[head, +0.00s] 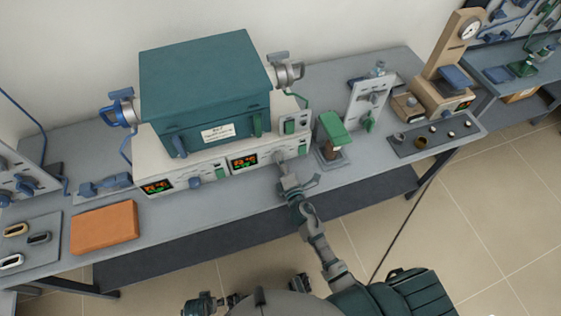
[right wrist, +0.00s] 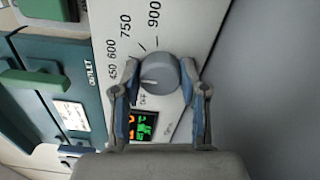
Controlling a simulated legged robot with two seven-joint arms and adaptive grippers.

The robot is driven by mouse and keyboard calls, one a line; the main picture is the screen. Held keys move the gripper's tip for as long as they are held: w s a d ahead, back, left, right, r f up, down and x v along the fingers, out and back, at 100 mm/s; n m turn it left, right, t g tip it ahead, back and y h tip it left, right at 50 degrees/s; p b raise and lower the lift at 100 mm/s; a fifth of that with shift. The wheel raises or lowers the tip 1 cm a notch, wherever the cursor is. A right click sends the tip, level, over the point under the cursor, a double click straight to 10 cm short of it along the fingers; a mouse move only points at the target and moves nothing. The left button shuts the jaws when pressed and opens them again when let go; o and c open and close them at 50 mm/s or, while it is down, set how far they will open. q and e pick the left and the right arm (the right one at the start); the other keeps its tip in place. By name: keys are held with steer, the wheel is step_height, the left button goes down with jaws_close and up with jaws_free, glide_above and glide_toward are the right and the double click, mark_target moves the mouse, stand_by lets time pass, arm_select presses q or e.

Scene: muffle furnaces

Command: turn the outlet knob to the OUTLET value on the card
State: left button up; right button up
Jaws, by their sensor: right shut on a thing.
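The grey outlet knob (right wrist: 158,72) sits on the pale panel under the word OUTLET (right wrist: 91,74), with printed marks OFF, 450, 600, 750 and 900. My right gripper (right wrist: 160,78) is shut on the knob, one finger on each side. A light line on the knob lies roughly sideways in the right wrist view; I cannot tell its exact value. In the head view my right gripper (head: 283,168) reaches the furnace's front panel and partly hides the knob. A white card (head: 218,133) is on the teal furnace door, its text too small to read. Dark parts at the bottom may include my left gripper.
The teal furnace (head: 205,80) stands on a pale control base with two lit displays, the right one (head: 244,161) beside my gripper. An orange block (head: 104,227) lies left on the grey bench. A green-topped device (head: 331,130) stands close right of my gripper.

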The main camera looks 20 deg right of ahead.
arm_select(q)
steer(key=shift+w+r, duration=0.1)
steer(key=shift+r, duration=0.2)
arm_select(e)
steer(key=shift+f+m, duration=0.2)
steer(key=shift+m, duration=1.2)
steer(key=o, duration=1.1)
steer(key=shift+d, duration=0.1)
steer(key=shift+o, duration=0.2)
steer(key=shift+s, duration=0.2)
steer(key=s, duration=1.1)
steer(key=shift+s+d, duration=0.15)
steer(key=shift+s, duration=0.15)
